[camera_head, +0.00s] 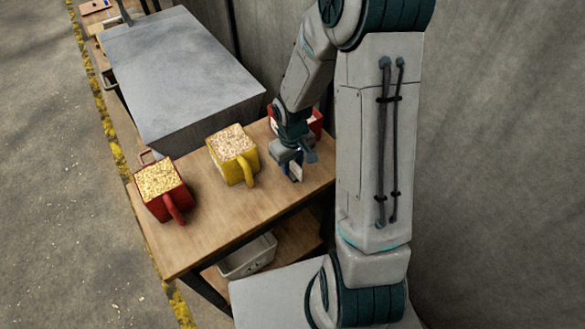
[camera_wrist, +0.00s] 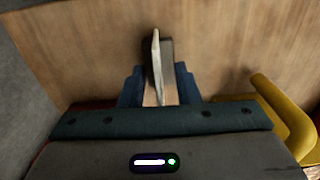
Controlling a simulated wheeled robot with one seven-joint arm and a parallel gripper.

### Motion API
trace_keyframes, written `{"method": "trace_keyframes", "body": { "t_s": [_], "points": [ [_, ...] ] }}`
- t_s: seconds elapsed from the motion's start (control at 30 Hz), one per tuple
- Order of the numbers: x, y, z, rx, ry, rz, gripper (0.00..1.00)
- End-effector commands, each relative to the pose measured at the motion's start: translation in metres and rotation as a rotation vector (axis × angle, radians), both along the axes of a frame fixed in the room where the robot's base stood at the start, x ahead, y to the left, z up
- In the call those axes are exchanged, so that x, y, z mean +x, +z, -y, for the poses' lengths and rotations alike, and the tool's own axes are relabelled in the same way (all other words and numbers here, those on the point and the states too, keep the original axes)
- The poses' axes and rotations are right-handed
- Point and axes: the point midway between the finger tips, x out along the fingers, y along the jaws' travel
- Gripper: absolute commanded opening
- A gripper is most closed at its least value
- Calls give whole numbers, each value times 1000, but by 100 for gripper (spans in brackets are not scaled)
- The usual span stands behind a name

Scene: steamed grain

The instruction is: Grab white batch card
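The white batch card (camera_head: 297,172) stands on the wooden table below my gripper in the head view, partly hidden by it. In the wrist view the card (camera_wrist: 156,62) is seen nearly edge-on, upright, against a small dark block (camera_wrist: 167,62). My gripper (camera_head: 293,158) points down at the table. In the wrist view its two blue fingers (camera_wrist: 159,88) are apart, one on each side of the card. Gaps show between the card and both fingers. Whether the card's lower edge touches the block or the table is unclear.
A yellow mug (camera_head: 233,168) of grain stands left of my gripper; its handle (camera_wrist: 285,115) is close in the wrist view. A red mug (camera_head: 163,192) stands farther left. A red-and-white container (camera_head: 316,122) is partly hidden behind my gripper. A large grey box (camera_head: 180,75) stands behind.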

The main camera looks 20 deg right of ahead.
Motion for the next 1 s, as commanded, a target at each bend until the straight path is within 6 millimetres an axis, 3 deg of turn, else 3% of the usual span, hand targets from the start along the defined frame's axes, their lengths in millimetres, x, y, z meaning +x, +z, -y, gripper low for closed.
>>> {"method": "trace_keyframes", "body": {
  "t_s": [0.67,0.8,1.0],
  "points": [
    [0,-5,0,0,0,0,29],
    [0,-5,0,0,0,0,0],
    [0,-5,0,0,0,0,0]
  ]
}}
